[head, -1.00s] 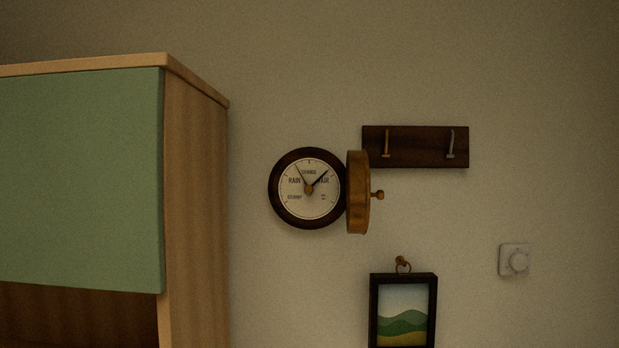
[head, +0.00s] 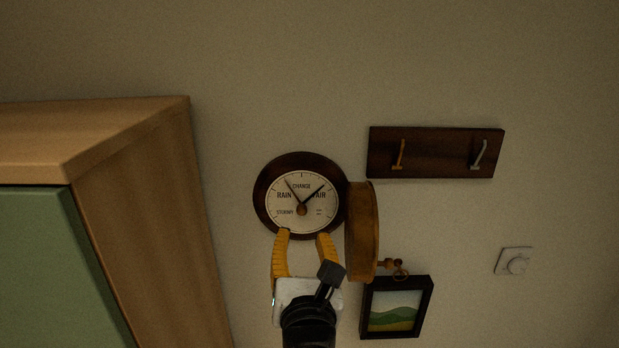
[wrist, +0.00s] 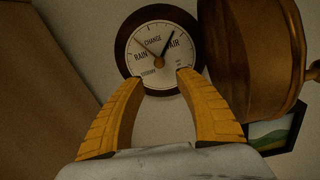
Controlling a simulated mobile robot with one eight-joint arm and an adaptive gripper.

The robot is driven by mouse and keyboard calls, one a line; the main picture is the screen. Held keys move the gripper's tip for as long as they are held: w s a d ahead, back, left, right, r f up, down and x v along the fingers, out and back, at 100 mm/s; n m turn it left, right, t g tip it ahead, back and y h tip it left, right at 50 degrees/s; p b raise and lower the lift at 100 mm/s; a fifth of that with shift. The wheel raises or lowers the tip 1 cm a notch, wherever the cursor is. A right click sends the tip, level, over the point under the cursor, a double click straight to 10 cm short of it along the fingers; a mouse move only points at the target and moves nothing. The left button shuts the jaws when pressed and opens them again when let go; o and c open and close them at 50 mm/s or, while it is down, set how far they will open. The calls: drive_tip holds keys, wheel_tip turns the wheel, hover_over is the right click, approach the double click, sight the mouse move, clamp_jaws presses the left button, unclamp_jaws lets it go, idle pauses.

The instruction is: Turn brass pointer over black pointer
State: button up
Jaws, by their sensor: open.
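A round barometer with a dark wooden rim (head: 264,177) hangs on the wall, its pale dial (head: 283,212) facing me. The black pointer (head: 314,193) points up and right, toward FAIR. A thinner pointer, seemingly the brass one (head: 291,188), points up and left, between RAIN and CHANGE. A brass hub (head: 302,210) sits at the dial's centre. The brass bezel (head: 362,232) stands swung open on the right. My gripper (head: 303,235) is open and empty, its yellow fingers just below the dial. In the wrist view its tips (wrist: 160,77) overlap the dial's lower edge; contact cannot be told.
A dark hook rail (head: 435,152) is at upper right. A wooden cabinet (head: 150,190) with a green door stands at left. The wall above the barometer is bare.

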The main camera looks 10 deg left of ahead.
sight(302, 212)
drive_tip(key=p+x, duration=0.1)
drive_tip(key=x, duration=0.6)
drive_tip(key=shift+w+a+r, duration=0.1)
drive_tip(key=shift+w+r, duration=0.05)
drive_tip(key=shift+w, duration=0.25)
drive_tip(key=shift+w+a+r, duration=0.1)
drive_tip(key=shift+w+r, duration=0.05)
drive_tip(key=shift+w, duration=0.3)
drive_tip(key=shift+w+a, duration=0.1)
drive_tip(key=shift+w, duration=0.15)
drive_tip(key=shift+s, duration=0.15)
clamp_jaws()
